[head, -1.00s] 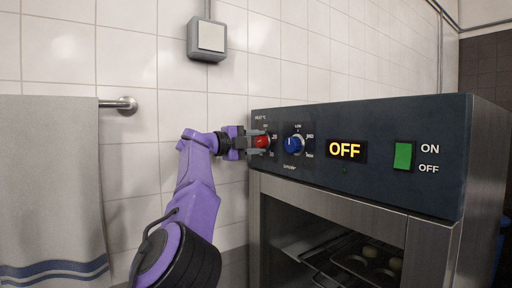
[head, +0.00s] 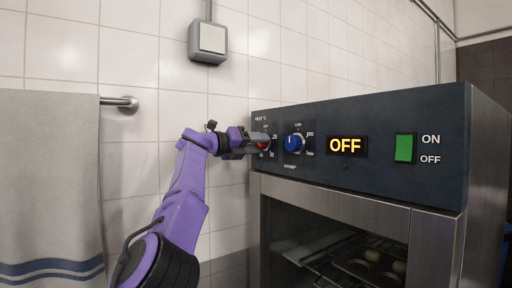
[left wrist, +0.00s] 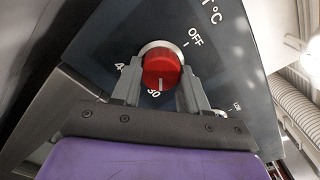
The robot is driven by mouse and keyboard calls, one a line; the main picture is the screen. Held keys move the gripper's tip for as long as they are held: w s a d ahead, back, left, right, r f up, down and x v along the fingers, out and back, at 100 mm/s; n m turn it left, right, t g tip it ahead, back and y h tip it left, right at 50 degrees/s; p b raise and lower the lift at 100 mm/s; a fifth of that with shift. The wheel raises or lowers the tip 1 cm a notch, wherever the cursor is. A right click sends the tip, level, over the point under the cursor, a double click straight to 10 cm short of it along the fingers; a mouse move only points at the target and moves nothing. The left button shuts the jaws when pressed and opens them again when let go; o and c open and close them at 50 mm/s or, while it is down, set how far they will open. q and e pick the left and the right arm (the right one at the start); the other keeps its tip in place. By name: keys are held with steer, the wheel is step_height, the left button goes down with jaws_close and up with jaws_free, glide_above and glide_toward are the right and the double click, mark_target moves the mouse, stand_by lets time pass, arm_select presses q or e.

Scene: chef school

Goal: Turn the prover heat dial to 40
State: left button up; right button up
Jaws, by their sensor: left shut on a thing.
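The prover heat dial is the red knob at the left end of the dark control panel (head: 375,125). In the left wrist view the red dial (left wrist: 160,68) has a white line at its lower edge, pointing toward the 30 mark. OFF is printed at its upper right and a partly hidden number starting with 4 at its left. My left gripper (head: 262,144) is shut on the dial, with one finger on each side of it, and covers much of it in the head view. My right gripper is not in view.
A blue dial (head: 294,143) sits just right of the red one. Further right are a lit display (head: 346,146) reading OFF and a green switch (head: 404,148). A towel (head: 50,190) hangs on a rail at left. A wall switch box (head: 208,42) is above.

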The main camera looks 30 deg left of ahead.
arm_select(q)
steer(key=m, duration=0.8)
steer(key=m+b, duration=0.1)
steer(key=m, duration=0.7)
steer(key=shift+a+r, duration=0.2)
steer(key=shift+m, duration=0.3)
steer(key=o, duration=0.8)
steer(key=shift+w, duration=0.1)
steer(key=shift+c, duration=0.2)
steer(key=o, duration=0.3)
steer(key=shift+w+f, duration=0.1)
steer(key=shift+f, duration=0.05)
